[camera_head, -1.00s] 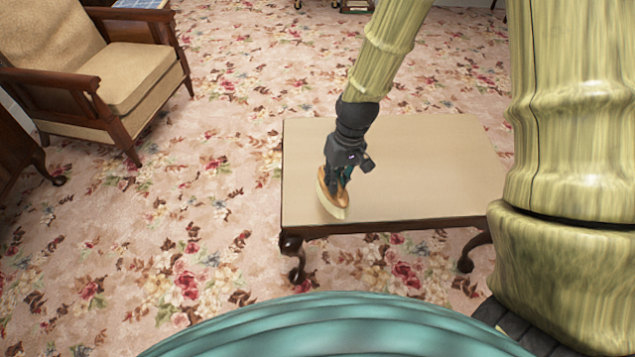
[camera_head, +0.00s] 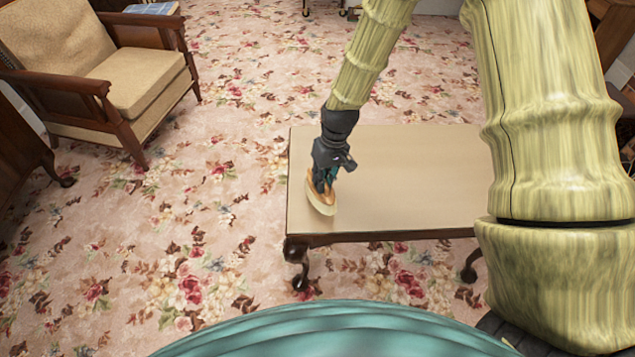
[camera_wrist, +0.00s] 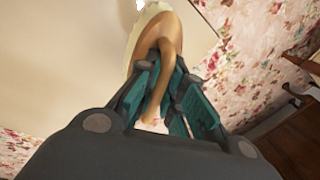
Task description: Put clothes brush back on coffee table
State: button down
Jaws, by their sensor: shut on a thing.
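The clothes brush (camera_head: 321,194) has an orange-brown wooden body and pale bristles. My gripper (camera_head: 325,182) is shut on it near the left end of the coffee table. In the wrist view the brush (camera_wrist: 150,50) sits between the teal fingers of my gripper (camera_wrist: 165,95), its handle reaching down between them. The coffee table (camera_head: 410,180) has a plain beige top and dark carved legs. The brush appears over the table's left front part; whether it touches the top I cannot tell.
A wooden armchair (camera_head: 140,85) with beige cushions stands at the upper left. A dark wooden piece of furniture (camera_head: 20,150) is at the left edge. The rest of the tabletop is bare. Flowered carpet (camera_head: 170,220) lies open left of the table.

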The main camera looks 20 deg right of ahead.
jog(key=shift+w+a+f, duration=0.1)
jog(key=shift+w+a, duration=0.15)
jog(key=shift+w, duration=0.4)
jog(key=shift+w+a+f, duration=0.1)
jog(key=shift+w+a, duration=0.1)
jog(key=shift+w, duration=0.4)
jog(key=shift+f, duration=1.7)
jog(key=c, duration=1.5)
grip_release()
jog(key=shift+r, duration=0.1)
jog(key=r, duration=0.4)
jog(key=d+r, duration=0.1)
jog(key=r, duration=0.2)
jog(key=d+r, duration=0.1)
jog(key=r, duration=0.3)
jog(key=shift+w+d+r+p, duration=0.1)
jog(key=shift+r+p, duration=0.2)
jog(key=shift+p, duration=0.1)
